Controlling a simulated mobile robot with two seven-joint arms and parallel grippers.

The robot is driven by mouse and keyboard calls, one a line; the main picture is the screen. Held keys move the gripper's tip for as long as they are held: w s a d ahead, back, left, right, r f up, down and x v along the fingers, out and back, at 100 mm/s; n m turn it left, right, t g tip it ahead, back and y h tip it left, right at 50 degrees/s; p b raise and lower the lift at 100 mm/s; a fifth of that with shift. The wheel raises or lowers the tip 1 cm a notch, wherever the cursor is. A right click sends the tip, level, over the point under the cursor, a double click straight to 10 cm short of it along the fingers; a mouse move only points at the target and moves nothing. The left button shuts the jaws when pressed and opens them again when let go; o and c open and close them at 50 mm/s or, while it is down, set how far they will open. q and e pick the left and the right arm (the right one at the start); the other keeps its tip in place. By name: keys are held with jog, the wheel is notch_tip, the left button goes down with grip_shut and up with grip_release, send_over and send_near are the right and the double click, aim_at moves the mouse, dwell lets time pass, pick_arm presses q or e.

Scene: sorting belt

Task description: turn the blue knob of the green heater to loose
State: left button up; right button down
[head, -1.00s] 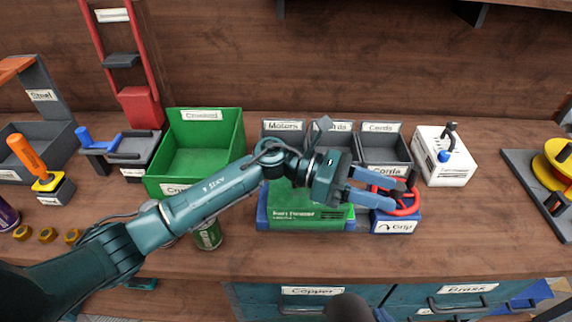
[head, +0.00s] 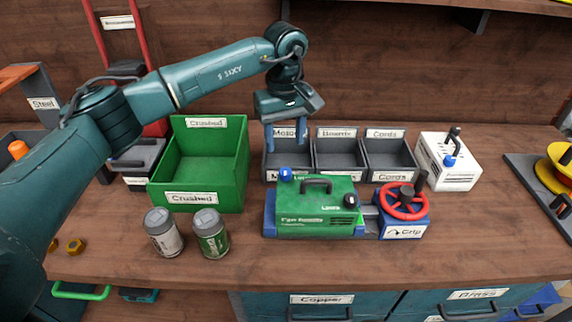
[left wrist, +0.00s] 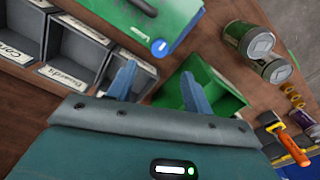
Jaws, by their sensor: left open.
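The green heater (head: 315,213) sits in a blue clamp base (head: 270,222) on the bench, with a dark handle on top. Its blue knob (head: 285,173) is at the back left corner of its top; a black knob (head: 350,200) is at the right. In the left wrist view the blue knob (left wrist: 160,46) shows at the heater's corner. My left gripper (head: 286,146) is open and empty, pointing down above and behind the blue knob, in front of the Motors bin. Its fingers (left wrist: 157,92) are apart with nothing between them. My right gripper is not seen.
A red wheel (head: 403,201) on a blue block labelled Grip stands right of the heater. Small grey bins (head: 339,158) stand behind it. A green Crushed bin (head: 207,199) and two cans (head: 211,233) are to the left.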

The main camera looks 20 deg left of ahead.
aim_at(285, 171)
pick_arm(q)
notch_tip(285, 171, down, 9)
jog(key=shift+r+p, duration=0.15)
jog(key=shift+p, duration=0.4)
jog(key=shift+c, duration=0.4)
jog(key=c, duration=0.9)
